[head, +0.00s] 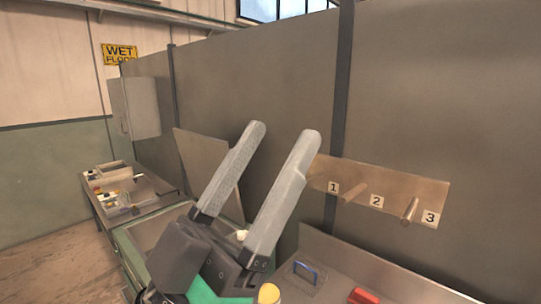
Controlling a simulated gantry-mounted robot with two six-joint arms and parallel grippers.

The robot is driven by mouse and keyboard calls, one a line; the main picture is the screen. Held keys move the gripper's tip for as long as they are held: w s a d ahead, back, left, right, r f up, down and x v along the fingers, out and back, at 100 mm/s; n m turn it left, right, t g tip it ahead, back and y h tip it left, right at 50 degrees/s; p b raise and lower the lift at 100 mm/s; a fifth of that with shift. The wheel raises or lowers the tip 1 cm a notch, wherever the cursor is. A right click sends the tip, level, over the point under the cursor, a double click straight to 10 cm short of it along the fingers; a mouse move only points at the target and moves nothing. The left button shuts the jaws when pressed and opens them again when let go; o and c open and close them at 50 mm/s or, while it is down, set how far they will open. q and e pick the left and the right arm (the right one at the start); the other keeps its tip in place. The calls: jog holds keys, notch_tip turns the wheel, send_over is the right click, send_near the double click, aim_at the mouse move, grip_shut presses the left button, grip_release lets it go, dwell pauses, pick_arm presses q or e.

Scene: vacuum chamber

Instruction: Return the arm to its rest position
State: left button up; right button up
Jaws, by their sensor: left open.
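My left gripper (285,130) is large in the middle of the head view, its two grey fingers pointing up and slightly right. The fingers stand apart with nothing between them; only the grey wall shows in the gap. The gripper's dark body is at the lower middle of the picture and hides part of the bench behind it. My right gripper is not in view.
A board (390,187) with labels 1, 2 and 3 and pegs is on the wall at right. Below it, a worktop holds a blue handle (305,271) and a red object (363,297). Another table (150,187) with small items stands at left.

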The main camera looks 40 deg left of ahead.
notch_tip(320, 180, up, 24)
jog(key=p, duration=2.4)
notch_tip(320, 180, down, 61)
jog(key=b, duration=6.1)
